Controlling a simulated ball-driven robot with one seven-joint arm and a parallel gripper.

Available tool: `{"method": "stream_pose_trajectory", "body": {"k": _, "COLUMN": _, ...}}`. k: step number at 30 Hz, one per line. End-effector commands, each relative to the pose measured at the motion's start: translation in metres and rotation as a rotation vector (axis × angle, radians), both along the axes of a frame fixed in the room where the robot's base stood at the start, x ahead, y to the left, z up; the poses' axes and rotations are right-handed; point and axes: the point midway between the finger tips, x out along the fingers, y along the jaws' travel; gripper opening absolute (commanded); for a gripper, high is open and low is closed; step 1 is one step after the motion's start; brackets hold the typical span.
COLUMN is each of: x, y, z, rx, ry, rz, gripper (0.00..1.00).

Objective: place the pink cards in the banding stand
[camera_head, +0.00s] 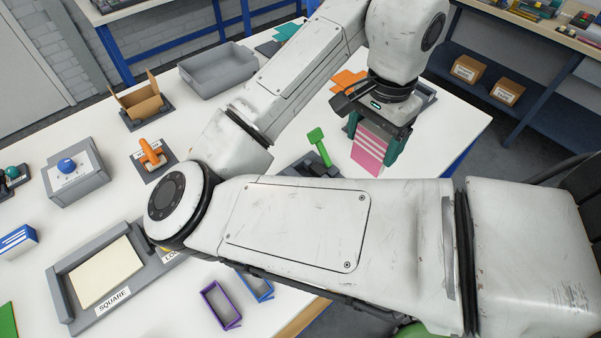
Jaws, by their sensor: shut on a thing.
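The pink cards (368,155), with white stripes across them, hang tilted between the green fingers of my gripper (373,143). My gripper is shut on them, over the right part of the white table. I cannot tell for certain which thing is the banding stand. A dark grey fixture with an upright green handle (319,146) is left of the cards, partly hidden by my arm. Orange cards (347,80) lie behind my gripper, by a grey holder (428,97) that it partly covers.
My arm hides much of the table's middle. A grey bin (215,72), a cardboard box (138,102), an orange-handled tool (152,154) and a blue-knobbed grey block (77,182) stand to the left. A SQUARE-labelled tray (67,289) and purple frame (222,306) are nearer.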

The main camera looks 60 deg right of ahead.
Motion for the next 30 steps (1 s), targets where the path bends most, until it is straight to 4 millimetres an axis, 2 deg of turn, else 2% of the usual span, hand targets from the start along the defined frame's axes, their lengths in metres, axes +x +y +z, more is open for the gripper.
{"method": "stream_pose_trajectory", "body": {"k": 9, "x": 0.07, "y": 0.014, "z": -0.032, "rx": -0.001, "ry": 0.005, "rz": 0.009, "gripper": 0.46}}
{"method": "stream_pose_trajectory", "body": {"k": 15, "x": 0.096, "y": 0.018, "z": -0.067, "rx": -0.002, "ry": 0.005, "rz": 0.005, "gripper": 0.46}}
{"method": "stream_pose_trajectory", "body": {"k": 25, "x": 0.113, "y": 0.021, "z": -0.087, "rx": 0.001, "ry": 0.002, "rz": 0.003, "gripper": 0.46}}
{"method": "stream_pose_trajectory", "body": {"k": 30, "x": 0.115, "y": 0.022, "z": -0.11, "rx": 0.001, "ry": 0.003, "rz": 0.002, "gripper": 0.46}}
